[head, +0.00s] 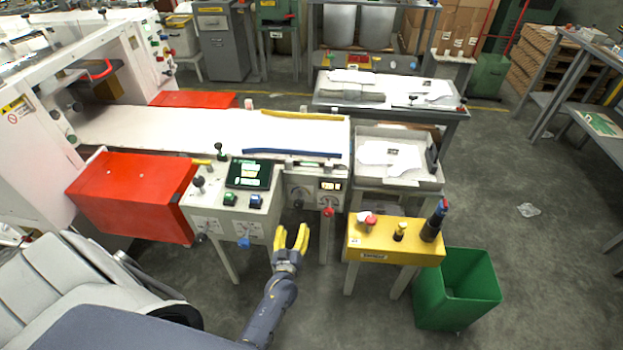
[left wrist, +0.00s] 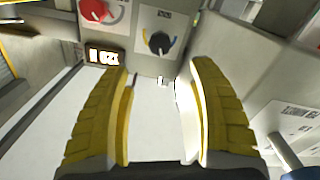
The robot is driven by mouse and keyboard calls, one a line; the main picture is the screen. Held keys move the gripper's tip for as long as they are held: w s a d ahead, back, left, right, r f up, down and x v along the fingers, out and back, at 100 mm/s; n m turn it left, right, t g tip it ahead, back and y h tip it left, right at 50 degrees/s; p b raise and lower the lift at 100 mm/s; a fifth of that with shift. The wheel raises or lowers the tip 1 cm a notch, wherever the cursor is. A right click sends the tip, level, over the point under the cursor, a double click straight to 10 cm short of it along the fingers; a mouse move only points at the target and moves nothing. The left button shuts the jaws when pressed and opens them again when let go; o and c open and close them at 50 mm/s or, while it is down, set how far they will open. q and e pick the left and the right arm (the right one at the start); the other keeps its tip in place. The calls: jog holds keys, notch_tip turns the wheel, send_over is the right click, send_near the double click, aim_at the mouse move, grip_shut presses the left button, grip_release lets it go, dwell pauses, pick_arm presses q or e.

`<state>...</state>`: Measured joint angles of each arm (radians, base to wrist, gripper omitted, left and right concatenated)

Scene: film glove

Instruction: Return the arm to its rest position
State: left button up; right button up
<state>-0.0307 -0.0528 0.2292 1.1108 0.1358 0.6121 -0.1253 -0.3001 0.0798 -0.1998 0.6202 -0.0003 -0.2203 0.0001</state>
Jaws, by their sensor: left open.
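My left gripper (head: 291,240) has yellow fingers and is at the lower middle of the head view, in front of the machine's control panel. Its fingers stand apart with nothing between them. In the left wrist view the two yellow fingers (left wrist: 160,115) are spread, with a white surface showing between them. A red knob (left wrist: 95,10), a black knob (left wrist: 159,42) and a small display (left wrist: 103,56) are beyond the fingertips. My right gripper is not in either view.
A control box (head: 235,195) with a joystick and buttons stands left of the gripper. A yellow button box (head: 394,240) and a green bin (head: 456,290) stand to the right. A white conveyor bed (head: 200,130) lies behind. Grey floor is open at far right.

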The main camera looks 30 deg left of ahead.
pick_arm(q)
jog(key=s+d+f+m+g+h, duration=0.2)
jog(key=s+d+f, duration=0.15)
jog(key=f, duration=0.45)
jog(key=s+d+f+m+g+h, duration=0.2)
jog(key=s+d+f+m+g, duration=0.1)
jog(key=s+f, duration=0.3)
jog(key=s+d+f+m+g+h, duration=0.2)
jog(key=s+d+f, duration=0.15)
jog(key=f, duration=0.55)
jog(key=s+f+m+g, duration=0.1)
jog(key=s+f, duration=0.3)
jog(key=s, duration=0.8)
jog(key=s+f+m+g, duration=0.2)
jog(key=s+f+g, duration=0.2)
jog(key=s, duration=0.9)
jog(key=s+f+m+g, duration=0.2)
jog(key=s+f+g, duration=0.1)
jog(key=s, duration=1)
jog(key=shift+d+f+h, duration=0.3)
jog(key=shift+f+h, duration=0.1)
jog(key=shift+f, duration=0.5)
jog(key=shift+c, duration=0.5)
jog(key=shift+w, duration=0.1)
grip_shut()
